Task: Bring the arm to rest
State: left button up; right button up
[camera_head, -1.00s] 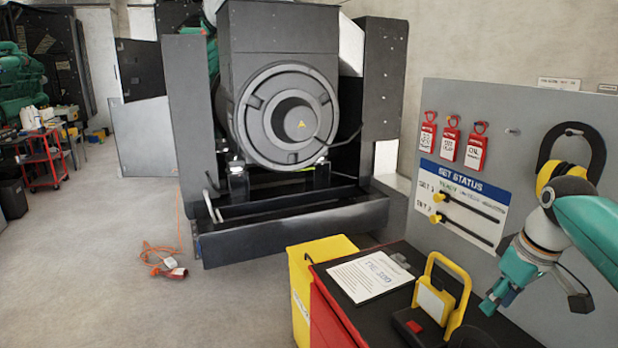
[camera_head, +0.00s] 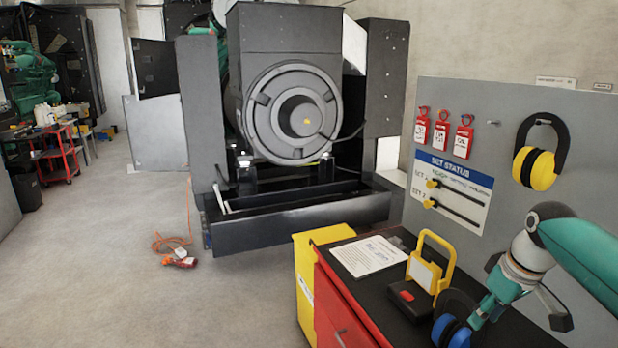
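My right gripper (camera_head: 484,312), green, points down and left low over the bench at the bottom right. Its fingers are small and partly merge with the blue ear defenders, so I cannot tell whether it is open or shut. The green and white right arm (camera_head: 585,250) comes in from the right edge, in front of the grey board. Blue ear defenders (camera_head: 453,331) lie on the bench beside the fingertips; I cannot tell whether they touch. My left gripper is not in view.
A red bench (camera_head: 340,312) with a black top carries a printed sheet (camera_head: 369,256) and a yellow-handled lamp (camera_head: 430,265). The grey board (camera_head: 480,100) holds red tags, a status panel (camera_head: 450,190) and yellow ear defenders (camera_head: 535,168). An orange cable (camera_head: 168,243) lies on the floor.

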jog(key=s+a+f+m+g+y, duration=0.1)
jog(key=a+f, duration=0.5)
jog(key=f, duration=0.7)
jog(key=s+a+f+m+y, duration=0.1)
jog(key=a+f, duration=0.4)
jog(key=f, duration=0.7)
jog(key=s+a+f+m, duration=0.1)
jog(key=s+a+f, duration=0.2)
jog(key=s+f, duration=0.2)
jog(key=s+a+f+m, duration=0.2)
jog(key=s+f, duration=0.3)
jog(key=s, duration=0.5)
jog(key=s+a+f+m+g, duration=0.1)
jog(key=s+a+f, duration=0.4)
jog(key=s, duration=0.3)
jog(key=shift+s+f+y, duration=0.25)
jog(key=shift+y, duration=0.15)
